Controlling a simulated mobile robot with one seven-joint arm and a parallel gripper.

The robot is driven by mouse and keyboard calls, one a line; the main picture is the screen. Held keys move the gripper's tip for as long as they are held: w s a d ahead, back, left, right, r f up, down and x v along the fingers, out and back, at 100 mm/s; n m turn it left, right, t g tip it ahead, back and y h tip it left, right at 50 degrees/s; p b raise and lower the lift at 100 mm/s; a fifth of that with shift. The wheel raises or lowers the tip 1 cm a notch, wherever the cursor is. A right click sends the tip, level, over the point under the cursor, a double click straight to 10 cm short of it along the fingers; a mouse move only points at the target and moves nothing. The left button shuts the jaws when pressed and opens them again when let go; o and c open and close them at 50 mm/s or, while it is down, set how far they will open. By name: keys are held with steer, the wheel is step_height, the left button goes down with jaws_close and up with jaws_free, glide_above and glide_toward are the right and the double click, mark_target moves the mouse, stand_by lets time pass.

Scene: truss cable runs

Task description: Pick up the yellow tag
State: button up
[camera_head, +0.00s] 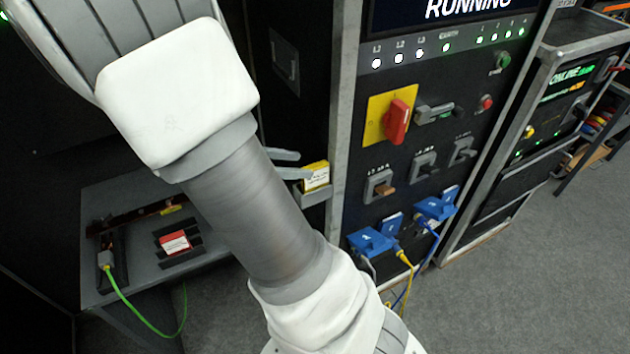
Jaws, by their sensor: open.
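The yellow tag (316,177) has a pale printed label and sits in a small grey holder (314,196) on the side of the cabinet. My gripper (302,164) shows only as two grey fingers poking out from behind my arm. They are open and point right, with their tips close to the tag's left side. The lower finger overlaps or nearly meets the tag's left edge; I cannot tell whether they touch. My arm hides the gripper's body.
A grey table (120,207) at left carries a red tag (175,243) in a black rack and a green cable (148,327). The power cabinet (342,120) stands right of my gripper, with a red rotary switch (396,122) and blue plugs (371,241). Carpet is clear at lower right.

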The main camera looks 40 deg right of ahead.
mark_target(315, 170)
steer(key=shift+f+x, duration=0.15)
steer(key=shift+x, duration=1.3)
steer(key=shift+f+x, duration=0.15)
steer(key=shift+x, duration=1.35)
steer(key=shift+a, duration=0.2)
jaws_close()
